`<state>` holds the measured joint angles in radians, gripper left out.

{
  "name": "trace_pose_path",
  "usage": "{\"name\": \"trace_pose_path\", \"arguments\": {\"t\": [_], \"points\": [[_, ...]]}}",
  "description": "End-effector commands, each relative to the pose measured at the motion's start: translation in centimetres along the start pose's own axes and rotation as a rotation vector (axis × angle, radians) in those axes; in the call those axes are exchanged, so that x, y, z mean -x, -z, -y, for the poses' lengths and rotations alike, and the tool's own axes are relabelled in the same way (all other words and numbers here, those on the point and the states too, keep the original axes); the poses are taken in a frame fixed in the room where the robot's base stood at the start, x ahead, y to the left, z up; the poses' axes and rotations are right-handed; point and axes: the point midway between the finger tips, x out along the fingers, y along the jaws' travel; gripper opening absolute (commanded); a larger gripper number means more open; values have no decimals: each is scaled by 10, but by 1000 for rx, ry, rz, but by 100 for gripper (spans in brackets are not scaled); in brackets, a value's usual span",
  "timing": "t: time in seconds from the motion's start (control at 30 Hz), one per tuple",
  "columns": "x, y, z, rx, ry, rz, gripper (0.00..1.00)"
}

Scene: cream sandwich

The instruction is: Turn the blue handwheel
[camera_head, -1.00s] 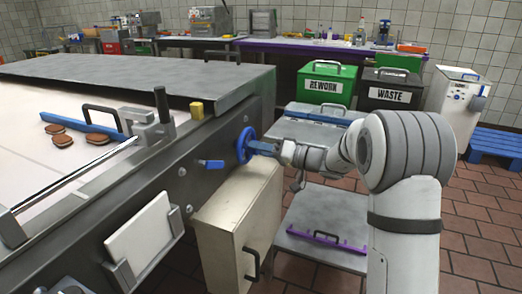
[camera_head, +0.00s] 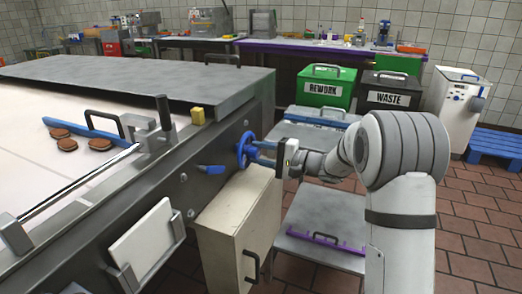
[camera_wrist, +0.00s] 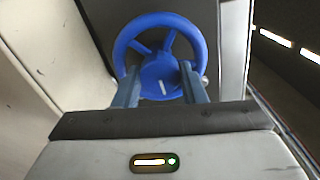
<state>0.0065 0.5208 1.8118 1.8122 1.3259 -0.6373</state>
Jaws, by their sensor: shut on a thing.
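The blue handwheel (camera_head: 243,148) is mounted on the grey side panel of the machine, above the beige cabinet. In the wrist view its spoked rim and hub (camera_wrist: 160,72) fill the top middle. My gripper (camera_head: 254,153) reaches it from the right. In the wrist view the two blue-grey fingers of my gripper (camera_wrist: 162,84) lie either side of the hub, shut on the handwheel. The lower part of the rim is hidden behind the fingers and the gripper body.
A beige cabinet (camera_head: 235,215) stands just below the handwheel. A blue lever (camera_head: 211,169) sits to its left on the panel. A grey table with a purple-handled item (camera_head: 326,241) is below my arm. Green and black bins (camera_head: 325,86) stand behind.

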Motion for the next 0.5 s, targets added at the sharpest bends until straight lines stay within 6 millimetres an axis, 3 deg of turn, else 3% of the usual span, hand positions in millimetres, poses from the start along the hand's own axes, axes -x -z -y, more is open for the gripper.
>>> {"name": "trace_pose_path", "arguments": {"t": [0.5], "points": [[1, 0, 3, -493, -2, -3, 15]]}}
